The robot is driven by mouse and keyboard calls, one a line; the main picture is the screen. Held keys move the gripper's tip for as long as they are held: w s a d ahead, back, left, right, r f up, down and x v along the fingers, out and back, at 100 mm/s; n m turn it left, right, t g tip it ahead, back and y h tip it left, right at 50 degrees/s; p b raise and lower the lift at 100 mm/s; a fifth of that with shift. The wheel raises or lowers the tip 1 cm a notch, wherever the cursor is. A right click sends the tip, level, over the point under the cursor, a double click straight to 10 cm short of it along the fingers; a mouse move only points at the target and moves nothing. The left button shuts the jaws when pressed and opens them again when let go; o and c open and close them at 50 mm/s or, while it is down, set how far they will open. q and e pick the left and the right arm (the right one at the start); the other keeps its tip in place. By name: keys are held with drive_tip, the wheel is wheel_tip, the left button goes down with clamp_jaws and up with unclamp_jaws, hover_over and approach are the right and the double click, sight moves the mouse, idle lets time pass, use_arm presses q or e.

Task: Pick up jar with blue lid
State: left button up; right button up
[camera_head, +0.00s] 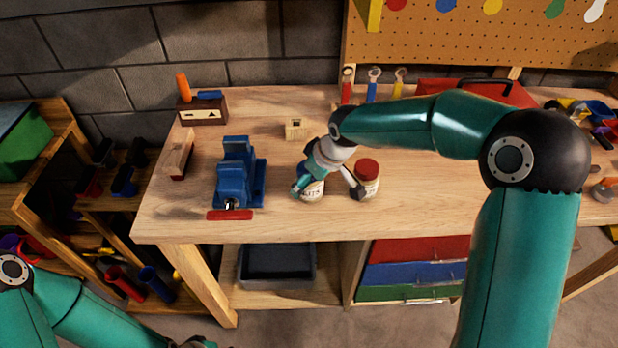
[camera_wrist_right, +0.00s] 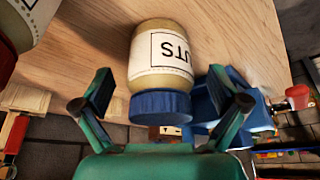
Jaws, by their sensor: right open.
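The jar with the blue lid (camera_wrist_right: 161,106) has a white label with dark letters and fills the middle of the right wrist view, seen upside down. In the head view the jar (camera_head: 313,191) stands on the workbench, partly covered by my right gripper (camera_head: 328,190). My right gripper is open, and in the wrist view its two fingers (camera_wrist_right: 160,85) are on either side of the jar, with gaps visible. Only part of my left arm shows at the lower left of the head view; its fingers are out of frame.
A jar with a red lid (camera_head: 368,168) stands just right of my right gripper. A blue vise (camera_head: 238,175) with a red handle is to the left. A small wooden block (camera_head: 297,129) lies behind. The bench front (camera_head: 290,228) is clear.

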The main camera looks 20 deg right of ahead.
drive_tip(key=shift+x, duration=1.1)
drive_tip(key=c, duration=1.5)
drive_tip(key=shift+r, duration=0.15)
